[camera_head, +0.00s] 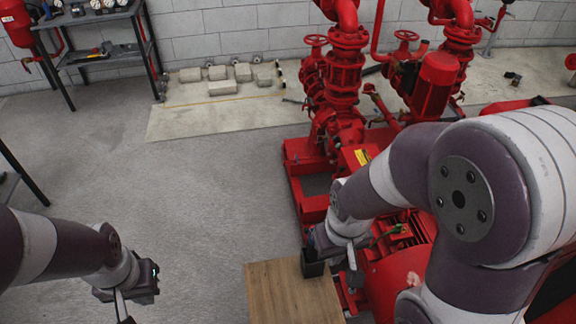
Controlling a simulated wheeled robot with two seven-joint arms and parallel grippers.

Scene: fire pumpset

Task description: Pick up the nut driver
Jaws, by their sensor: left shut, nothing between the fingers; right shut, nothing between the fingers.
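I cannot make out the nut driver for certain. A small dark box-like holder (313,264) stands at the back right edge of a wooden tabletop (285,292); what it holds is hidden by my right wrist. My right gripper (354,272) is shut and empty, pointing down just right of the holder, beside the red pump; my arm covers part of this area. My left gripper (122,308) is shut and empty, over the grey floor left of the tabletop, well apart from it.
A large red fire pumpset (345,125) with valves and pipes fills the middle and right. A dark metal shelf (100,50) stands at the back left. Several grey blocks (232,88) lie on a pale slab by the wall. The grey floor (210,190) between is clear.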

